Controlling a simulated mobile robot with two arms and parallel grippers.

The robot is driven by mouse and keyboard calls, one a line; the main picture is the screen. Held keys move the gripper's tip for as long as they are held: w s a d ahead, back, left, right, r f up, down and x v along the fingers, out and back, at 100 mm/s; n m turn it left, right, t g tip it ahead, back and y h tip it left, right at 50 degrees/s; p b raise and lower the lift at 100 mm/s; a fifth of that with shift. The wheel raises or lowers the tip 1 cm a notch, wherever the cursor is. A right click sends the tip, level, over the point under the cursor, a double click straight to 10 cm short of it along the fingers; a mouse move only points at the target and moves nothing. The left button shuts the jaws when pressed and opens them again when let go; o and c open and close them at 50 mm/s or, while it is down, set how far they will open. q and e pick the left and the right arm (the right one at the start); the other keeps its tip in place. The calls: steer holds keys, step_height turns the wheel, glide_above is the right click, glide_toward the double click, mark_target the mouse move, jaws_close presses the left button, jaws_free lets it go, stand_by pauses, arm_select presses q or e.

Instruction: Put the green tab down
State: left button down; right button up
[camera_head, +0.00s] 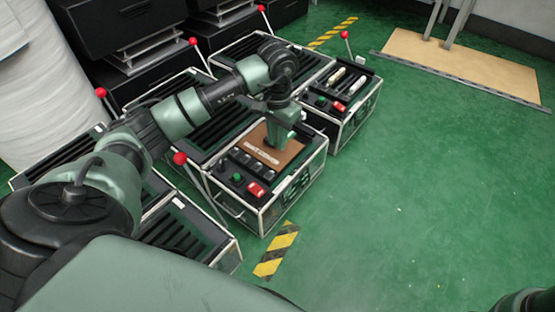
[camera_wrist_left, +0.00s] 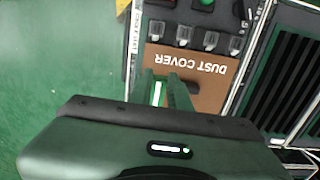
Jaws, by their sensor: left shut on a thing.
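My left gripper (camera_head: 273,142) reaches down to the top of the front control box (camera_head: 292,190), at its brown dust cover (camera_head: 268,153). In the left wrist view the left gripper's fingers (camera_wrist_left: 164,82) are close together over the brown cover (camera_wrist_left: 205,72), which bears the words "DUST COVER". A narrow green and white strip (camera_wrist_left: 157,93) shows between the fingers; it looks like the green tab, gripped there. Its lower end and how it meets the box are hidden by the fingers.
The front box also has a green button (camera_head: 238,178), a red switch (camera_head: 255,190) and several small levers (camera_head: 246,163). A similar box (camera_head: 345,100) stands behind it. Red-knobbed rods (camera_head: 180,158) rise beside the boxes. Green floor (camera_head: 430,190) is clear on the right.

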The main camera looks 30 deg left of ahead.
mark_target(277, 161)
arm_select(q)
step_height(277, 161, down, 6)
steer(key=b, duration=0.3)
steer(key=shift+r, duration=0.1)
steer(key=c, duration=1.3)
jaws_free()
